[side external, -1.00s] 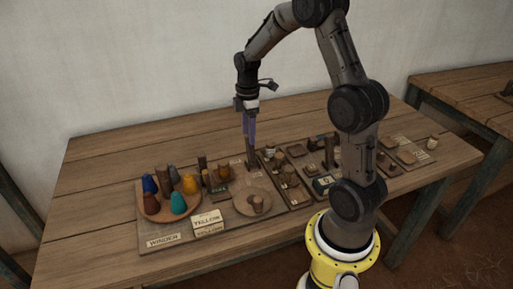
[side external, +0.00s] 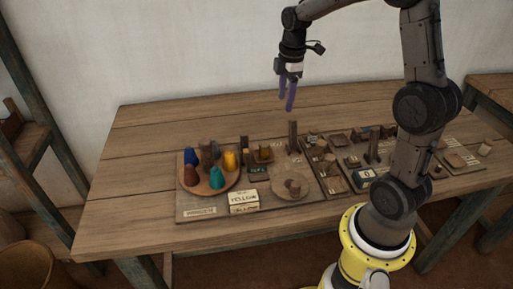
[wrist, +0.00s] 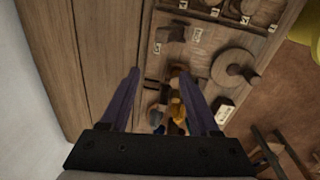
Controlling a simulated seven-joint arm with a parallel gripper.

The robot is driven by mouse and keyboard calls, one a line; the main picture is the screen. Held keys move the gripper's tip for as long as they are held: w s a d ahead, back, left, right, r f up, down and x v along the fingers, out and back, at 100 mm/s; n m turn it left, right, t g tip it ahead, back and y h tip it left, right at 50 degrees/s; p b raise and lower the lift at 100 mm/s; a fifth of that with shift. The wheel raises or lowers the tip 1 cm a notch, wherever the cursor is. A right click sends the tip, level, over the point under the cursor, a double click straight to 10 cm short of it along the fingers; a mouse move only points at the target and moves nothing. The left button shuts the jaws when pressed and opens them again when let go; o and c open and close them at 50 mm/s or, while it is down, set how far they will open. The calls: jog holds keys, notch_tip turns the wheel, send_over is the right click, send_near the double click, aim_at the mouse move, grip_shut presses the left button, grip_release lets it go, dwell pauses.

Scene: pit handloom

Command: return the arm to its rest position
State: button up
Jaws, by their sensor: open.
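My gripper (side external: 288,98) hangs in the air above the back part of the wooden table (side external: 150,135). Its two purple fingers point down, apart, with nothing between them. In the wrist view my gripper (wrist: 165,90) shows its fingers spread over the table and the board's edge. The arm is raised and bent, clear of everything on the table. No held object shows in either view.
A round tray (side external: 190,188) of coloured cones stands at the left of the board. A "YELLOW" card (side external: 243,197), a round disc (side external: 280,187) and an upright post (side external: 293,137) are beside it. Trays of small parts lie to the right. The table's back left is bare.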

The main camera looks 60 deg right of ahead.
jog(key=s+a+r+t, duration=0.4)
jog(key=s+a+r, duration=0.6)
jog(key=a, duration=0.4)
jog(key=s+a+f+m, duration=0.3)
jog(key=s+m, duration=0.6)
jog(key=m, duration=0.1)
jog(key=shift+a+f+t+y, duration=0.2)
jog(key=shift+f+t+y, duration=0.1)
jog(key=shift+f, duration=0.05)
